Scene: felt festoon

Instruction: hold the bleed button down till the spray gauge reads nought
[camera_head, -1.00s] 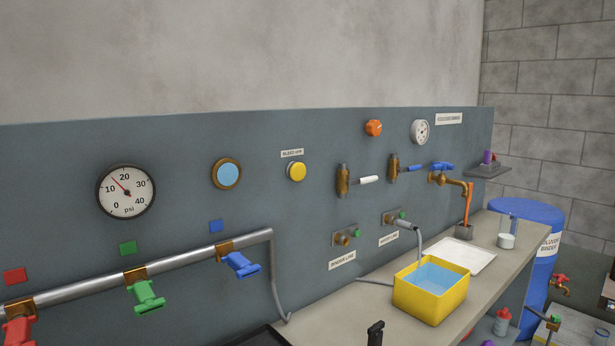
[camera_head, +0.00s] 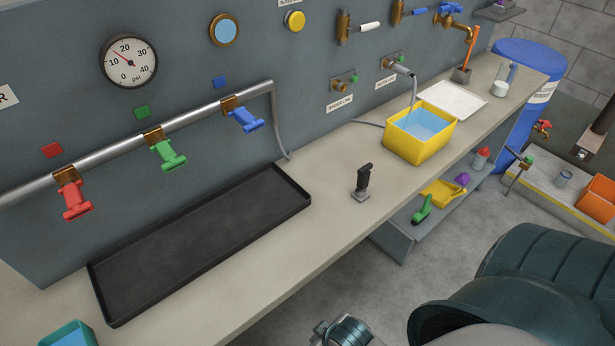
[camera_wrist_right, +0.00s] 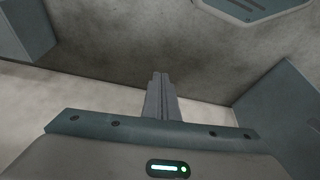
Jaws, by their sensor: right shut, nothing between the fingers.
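The bleed button is a yellow round button (camera_head: 294,20) on the grey panel, near the top edge of the head view; its label above is cut off. A round white psi gauge (camera_head: 129,61) is on the panel at upper left. Its red needle points up and left, between 10 and 20. I cannot read a label that names it. My right gripper (camera_wrist_right: 160,78) is shut and empty in the wrist view. In the head view its end shows low at the bottom edge, in front of the bench and far from the button. My left gripper is not in view.
A pipe with red, green and blue valves (camera_head: 244,118) runs below the gauge. The bench holds a black tray (camera_head: 205,283), a black-handled tool (camera_head: 363,182) and a yellow tub (camera_head: 448,138). A blue-centred round fitting (camera_head: 224,30) is left of the button. A shelf (camera_head: 405,238) hangs below.

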